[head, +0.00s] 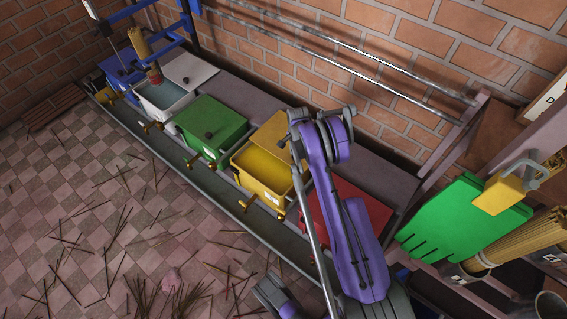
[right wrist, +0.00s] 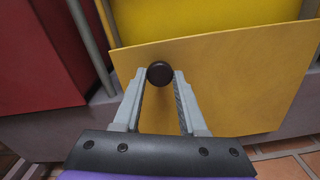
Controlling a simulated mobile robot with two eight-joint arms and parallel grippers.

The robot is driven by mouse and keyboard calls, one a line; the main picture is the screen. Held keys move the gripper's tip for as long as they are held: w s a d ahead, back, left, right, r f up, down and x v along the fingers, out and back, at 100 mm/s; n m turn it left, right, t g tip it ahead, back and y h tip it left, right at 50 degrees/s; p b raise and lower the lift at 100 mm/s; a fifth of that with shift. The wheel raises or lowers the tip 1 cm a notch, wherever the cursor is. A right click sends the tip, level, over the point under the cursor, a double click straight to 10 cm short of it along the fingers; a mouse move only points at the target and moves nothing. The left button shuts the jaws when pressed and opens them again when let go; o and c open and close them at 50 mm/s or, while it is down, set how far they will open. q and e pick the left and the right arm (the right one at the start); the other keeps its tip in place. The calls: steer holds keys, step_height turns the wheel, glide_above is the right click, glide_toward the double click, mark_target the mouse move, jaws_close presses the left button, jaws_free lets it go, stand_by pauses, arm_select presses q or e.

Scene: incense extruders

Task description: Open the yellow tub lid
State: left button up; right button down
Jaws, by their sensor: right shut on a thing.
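The yellow tub (head: 262,199) stands in the row between the green and red tubs, and yellow contents show inside. Its yellow lid (head: 272,131) is raised and tilted at the tub's wall side, so the top is uncovered. In the right wrist view the lid (right wrist: 235,82) fills the middle, with its dark round knob (right wrist: 160,72) between my fingertips. My right gripper (right wrist: 160,78) is shut on this knob. In the head view my right gripper (head: 297,119) is at the lid, partly hiding it.
The green tub (head: 211,125) is left of the yellow one, its lid closed. The red tub (head: 361,213) is on the right, partly behind my arm. A rail (head: 350,74) runs along the brick wall. Incense sticks litter the tiled floor (head: 95,215).

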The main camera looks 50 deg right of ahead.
steer(key=shift+w+d, duration=0.15)
steer(key=shift+d, duration=1.95)
steer(key=shift+c, duration=2.3)
jaws_free()
steer(key=shift+r, duration=0.1)
step_height(320, 180, up, 11)
steer(key=p, duration=0.2)
steer(key=shift+p, duration=0.35)
